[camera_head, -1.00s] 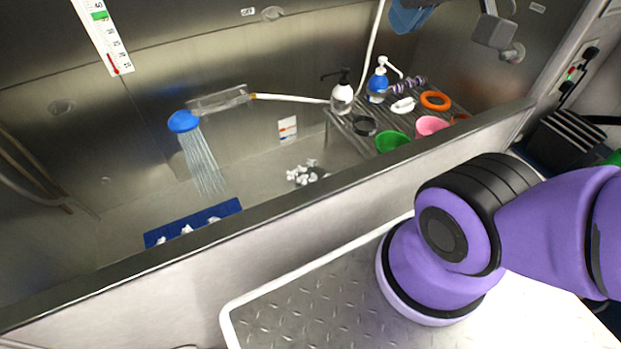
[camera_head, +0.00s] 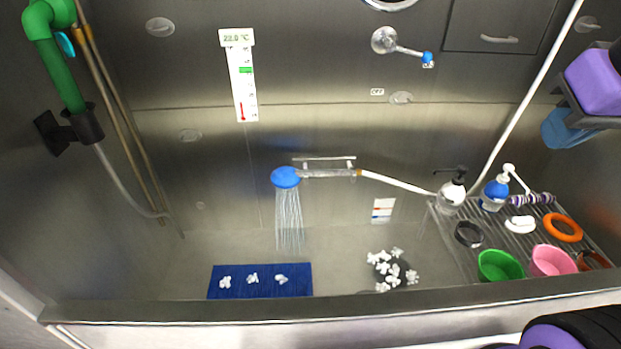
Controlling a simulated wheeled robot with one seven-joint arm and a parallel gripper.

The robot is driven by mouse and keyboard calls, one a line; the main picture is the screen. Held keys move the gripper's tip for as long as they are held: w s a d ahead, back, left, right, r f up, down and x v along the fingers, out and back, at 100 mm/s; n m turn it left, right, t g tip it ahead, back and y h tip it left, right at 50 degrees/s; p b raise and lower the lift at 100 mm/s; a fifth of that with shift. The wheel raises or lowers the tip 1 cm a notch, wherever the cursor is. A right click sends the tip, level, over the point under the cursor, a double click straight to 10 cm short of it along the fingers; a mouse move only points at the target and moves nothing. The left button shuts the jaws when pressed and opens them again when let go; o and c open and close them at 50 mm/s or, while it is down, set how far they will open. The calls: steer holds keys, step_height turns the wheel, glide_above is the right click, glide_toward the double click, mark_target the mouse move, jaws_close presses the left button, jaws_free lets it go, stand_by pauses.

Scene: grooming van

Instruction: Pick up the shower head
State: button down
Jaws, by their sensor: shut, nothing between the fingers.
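The shower head (camera_head: 286,177) has a round blue face, and streams of water (camera_head: 290,222) fall from it into the tub. Its clear handle (camera_head: 330,173) points right, close under a small metal bar (camera_head: 323,160) at the back wall. I cannot tell whether it rests in a holder. A white hose (camera_head: 398,182) runs from the handle's right end toward the rack. My gripper is not in view. Only a purple and black part of my arm shows at the bottom right corner, in front of the tub's rim.
The tub's front rim (camera_head: 340,309) crosses the view. A blue mat (camera_head: 260,290) and white clumps (camera_head: 392,270) lie inside. A rack (camera_head: 455,254) at right holds bottles (camera_head: 452,195) and green (camera_head: 500,266) and pink bowls (camera_head: 552,261). A green pipe (camera_head: 62,75) hangs at upper left.

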stand_by(0.4)
steer(key=c, duration=1.5)
jaws_free()
steer(key=o, duration=0.4)
steer(key=shift+w+a+r, duration=0.1)
steer(key=shift+w, duration=0.25)
steer(key=shift+c, duration=0.2)
steer(key=o, duration=0.4)
steer(key=w+a+n, duration=0.1)
steer(key=w, duration=0.2)
steer(key=w+a+n, duration=0.1)
steer(key=w+n, duration=0.1)
steer(key=w, duration=0.2)
steer(key=w+a+n+g, duration=0.1)
steer(key=w, duration=0.2)
steer(key=shift+w+n, duration=0.25)
steer(key=shift+n, duration=0.05)
steer(key=shift+c, duration=0.2)
steer(key=n+g+y, duration=0.4)
steer(key=n+y, duration=0.1)
steer(key=n, duration=0.8)
glide_above(324, 170)
steer(key=d, duration=0.4)
steer(key=f, duration=2.7)
steer(key=shift+w+a+f, duration=0.1)
steer(key=shift+a+f, duration=0.15)
steer(key=shift+f, duration=0.1)
steer(key=shift+h, duration=0.3)
steer(key=shift+x, duration=5.2)
